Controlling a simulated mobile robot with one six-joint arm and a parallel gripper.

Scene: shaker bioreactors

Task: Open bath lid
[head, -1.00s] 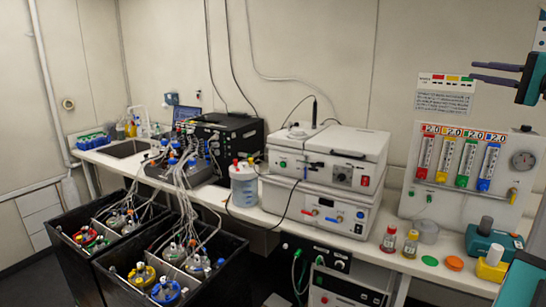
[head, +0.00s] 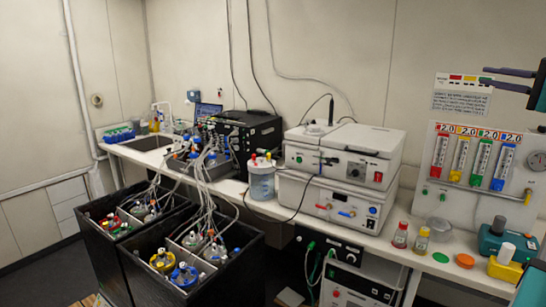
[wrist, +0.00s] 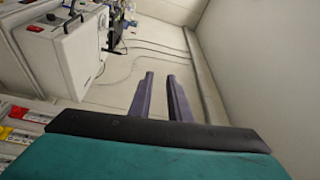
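The bath (head: 335,170) is a white box-shaped unit with a dial and a red switch on its front, standing on top of another white unit on the bench. Its pale lid (head: 358,139) lies flat and closed on top. My gripper (head: 503,78) is at the upper right in the head view, well to the right of the bath and above it. In the wrist view my gripper (wrist: 160,78) shows two dark fingers with a gap between them and nothing held. The bath appears sideways at the upper left of the wrist view, partly cut off.
A probe with a black cable (head: 331,108) stands up from the bath's left top. A gas panel with flow tubes (head: 470,168) hangs on the right wall. Two small bottles (head: 400,235) stand on the bench (head: 385,250) in front. Black tubs (head: 195,255) are at the lower left.

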